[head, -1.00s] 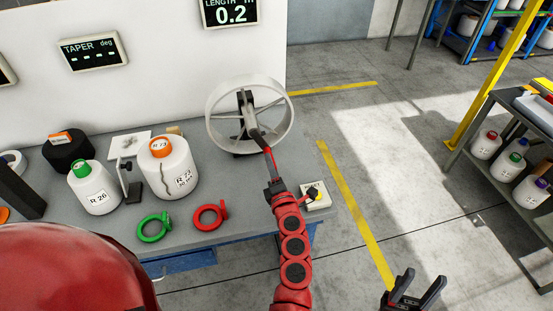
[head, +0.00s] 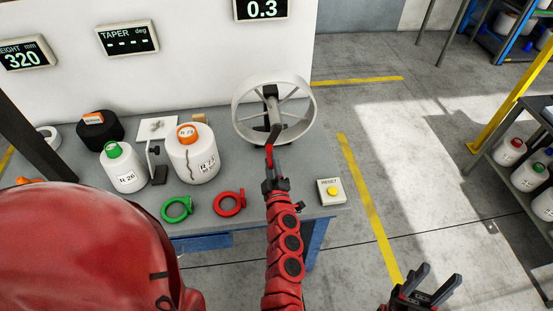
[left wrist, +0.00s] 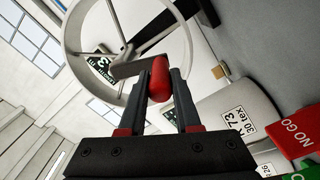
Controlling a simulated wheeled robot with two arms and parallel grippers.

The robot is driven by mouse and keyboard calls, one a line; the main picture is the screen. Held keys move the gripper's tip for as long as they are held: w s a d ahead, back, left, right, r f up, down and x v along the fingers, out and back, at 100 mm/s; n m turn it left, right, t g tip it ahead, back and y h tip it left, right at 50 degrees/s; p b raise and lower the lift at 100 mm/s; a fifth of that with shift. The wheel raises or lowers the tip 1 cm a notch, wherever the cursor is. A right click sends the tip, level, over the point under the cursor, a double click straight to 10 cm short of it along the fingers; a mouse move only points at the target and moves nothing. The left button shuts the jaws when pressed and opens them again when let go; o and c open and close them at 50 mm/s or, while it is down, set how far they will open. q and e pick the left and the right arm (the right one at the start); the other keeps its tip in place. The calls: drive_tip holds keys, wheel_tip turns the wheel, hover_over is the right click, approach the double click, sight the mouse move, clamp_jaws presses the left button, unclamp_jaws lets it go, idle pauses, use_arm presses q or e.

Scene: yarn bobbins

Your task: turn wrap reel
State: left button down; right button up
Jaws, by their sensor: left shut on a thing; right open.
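The wrap reel is a white spoked wheel (head: 238,118) standing on the back right of the grey bench. Its crank has a dark arm and a red handle (head: 269,153), on the near side of the wheel. My left gripper (head: 270,168) is shut on the red handle. In the left wrist view the red handle (left wrist: 160,78) sits between the two fingers, with the crank arm (left wrist: 132,67) beside it and the wheel behind. My right gripper (head: 427,285) is open and empty, low at the right, away from the bench.
A display (head: 262,9) behind the reel reads 0.3. A reset box (head: 330,190) with a yellow button sits right of my left arm.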

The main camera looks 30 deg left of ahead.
use_arm(q)
drive_tip(key=shift+s+a+r+m, duration=0.1)
drive_tip(key=shift+s+a+m, duration=0.15)
drive_tip(key=shift+m, duration=0.45)
drive_tip(key=c, duration=0.6)
unclamp_jaws()
drive_tip(key=b+v, duration=0.2)
drive_tip(key=v, duration=1.5)
drive_tip(key=shift+s, duration=0.2)
idle(0.4)
